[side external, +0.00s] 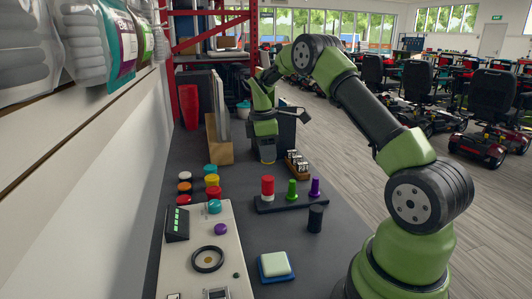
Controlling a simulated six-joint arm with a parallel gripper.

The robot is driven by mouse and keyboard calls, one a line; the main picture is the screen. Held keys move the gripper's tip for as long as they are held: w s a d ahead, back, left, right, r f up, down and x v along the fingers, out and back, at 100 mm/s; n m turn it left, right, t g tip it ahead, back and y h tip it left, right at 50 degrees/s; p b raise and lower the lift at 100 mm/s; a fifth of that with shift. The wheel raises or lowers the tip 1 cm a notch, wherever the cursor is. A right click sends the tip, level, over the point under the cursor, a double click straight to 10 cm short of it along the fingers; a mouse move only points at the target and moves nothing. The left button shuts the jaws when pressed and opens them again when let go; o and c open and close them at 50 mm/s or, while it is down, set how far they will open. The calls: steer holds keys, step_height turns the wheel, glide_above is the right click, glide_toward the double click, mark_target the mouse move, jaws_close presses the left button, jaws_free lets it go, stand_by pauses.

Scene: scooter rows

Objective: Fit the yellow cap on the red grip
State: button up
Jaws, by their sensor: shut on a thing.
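My gripper (267,157) points down over the dark bench, beyond the peg rack. Another yellow disc (212,180) lies among coloured discs to the left.
A green peg (291,191) and a purple peg (314,187) share the rack. A black cylinder (315,218) stands in front. A wooden holder (297,165) is right of my gripper. A control panel (207,250) and a pale block (275,264) lie nearer. Shelving and a monitor stand behind.

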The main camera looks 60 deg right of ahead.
mark_target(268, 178)
steer(key=shift+f, duration=2.25)
steer(key=shift+f, duration=0.2)
steer(key=o, duration=1.4)
steer(key=shift+c, duration=0.2)
steer(key=shift+r, duration=0.15)
steer(key=shift+r, duration=2.9)
